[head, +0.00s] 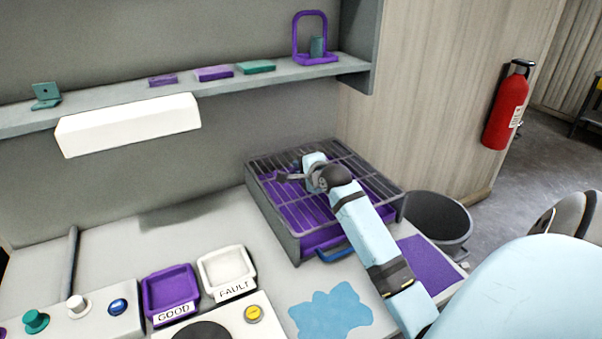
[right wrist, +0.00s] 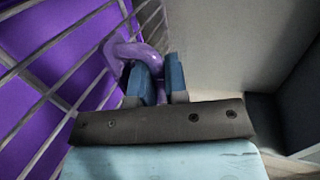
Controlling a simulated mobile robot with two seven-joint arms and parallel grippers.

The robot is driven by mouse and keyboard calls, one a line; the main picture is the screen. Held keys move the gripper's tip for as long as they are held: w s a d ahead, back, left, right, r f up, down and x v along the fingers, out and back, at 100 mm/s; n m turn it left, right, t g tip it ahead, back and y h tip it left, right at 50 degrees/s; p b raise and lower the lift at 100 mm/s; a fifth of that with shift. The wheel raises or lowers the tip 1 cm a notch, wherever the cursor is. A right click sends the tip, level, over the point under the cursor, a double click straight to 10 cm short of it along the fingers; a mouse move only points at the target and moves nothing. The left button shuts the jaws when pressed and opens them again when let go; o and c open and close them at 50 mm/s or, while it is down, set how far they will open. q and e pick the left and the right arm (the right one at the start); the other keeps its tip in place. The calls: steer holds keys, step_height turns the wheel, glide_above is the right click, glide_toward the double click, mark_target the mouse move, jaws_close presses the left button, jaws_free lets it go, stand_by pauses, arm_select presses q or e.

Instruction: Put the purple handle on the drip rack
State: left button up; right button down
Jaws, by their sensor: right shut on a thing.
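The drip rack (head: 284,231) is a grey frame with wire bars over a purple tray, at the back right of the bench. My right gripper (head: 290,177) is over the rack's bars in the head view. In the right wrist view, my right gripper (right wrist: 160,82) is shut on the purple handle (right wrist: 128,50), a curved, glossy piece. The handle is close to the rack bars (right wrist: 45,88); I cannot tell whether it touches them. In the head view the handle is not clearly visible behind my gripper. My left gripper is not in view.
A purple GOOD tray (head: 170,290) and a white FAULT tray (head: 226,270) stand at the front. A blue puddle (head: 330,312) and a purple mat (head: 428,262) lie near the rack. A grey bin (head: 440,222) stands to the right. A shelf (head: 220,87) runs above.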

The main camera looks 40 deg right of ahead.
steer(key=shift+f, duration=0.9)
steer(key=shift+f, duration=0.1)
steer(key=c, duration=1.1)
jaws_free()
steer(key=shift+c, duration=0.2)
steer(key=shift+s, duration=0.1)
steer(key=v, duration=1.2)
